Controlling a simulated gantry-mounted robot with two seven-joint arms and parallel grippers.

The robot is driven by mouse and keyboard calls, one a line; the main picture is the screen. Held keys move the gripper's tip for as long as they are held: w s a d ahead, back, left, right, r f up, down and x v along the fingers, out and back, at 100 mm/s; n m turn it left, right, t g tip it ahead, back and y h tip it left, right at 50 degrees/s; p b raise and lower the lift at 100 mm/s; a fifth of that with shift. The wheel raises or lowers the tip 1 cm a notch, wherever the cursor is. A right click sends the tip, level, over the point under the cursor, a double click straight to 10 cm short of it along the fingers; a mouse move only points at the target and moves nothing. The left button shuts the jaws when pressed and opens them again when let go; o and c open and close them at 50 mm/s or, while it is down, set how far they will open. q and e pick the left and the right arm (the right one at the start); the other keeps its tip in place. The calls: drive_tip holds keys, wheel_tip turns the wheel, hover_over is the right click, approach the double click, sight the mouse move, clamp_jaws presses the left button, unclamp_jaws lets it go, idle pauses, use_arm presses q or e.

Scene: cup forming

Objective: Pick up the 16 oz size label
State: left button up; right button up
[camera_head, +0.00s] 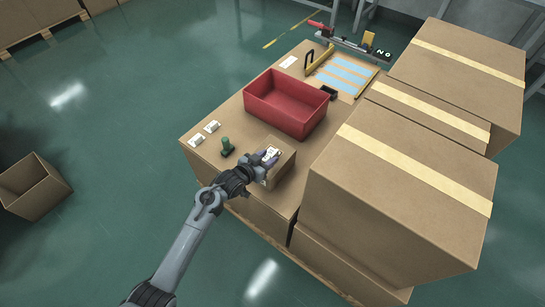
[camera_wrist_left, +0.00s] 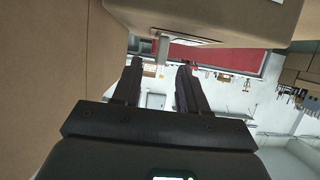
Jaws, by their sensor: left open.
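Two small white labels lie at the table's left edge in the head view, one nearer (camera_head: 195,140) and one farther (camera_head: 211,127). Another white label (camera_head: 289,62) lies at the back left. Their print is too small to tell which is 16 oz. My left gripper (camera_head: 270,156) is over a small cardboard box (camera_head: 285,155), right of the two labels. A pale, marked patch shows at its fingers; I cannot tell whether it is a label. In the left wrist view the fingers (camera_wrist_left: 158,82) stand apart with no object clearly held between them. My right gripper is out of view.
A red bin (camera_head: 286,92) stands mid-table behind my left gripper. A green stamp-like object (camera_head: 227,147) is left of the gripper. Large taped cartons (camera_head: 400,190) crowd the right side. Blue strips (camera_head: 346,73) lie at the back. An open carton (camera_head: 34,186) sits on the floor at left.

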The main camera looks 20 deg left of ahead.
sight(273, 154)
use_arm(q)
drive_tip(key=b+x, duration=0.2)
drive_tip(key=x, duration=0.1)
drive_tip(key=shift+w+f, duration=0.15)
drive_tip(key=shift+w, duration=0.05)
drive_tip(key=shift+w+d+f+b, duration=0.1)
drive_tip(key=shift+w+d+b, duration=0.2)
drive_tip(key=shift+w, duration=0.35)
drive_tip(key=shift+a, duration=0.1)
drive_tip(key=shift+s, duration=0.1)
clamp_jaws()
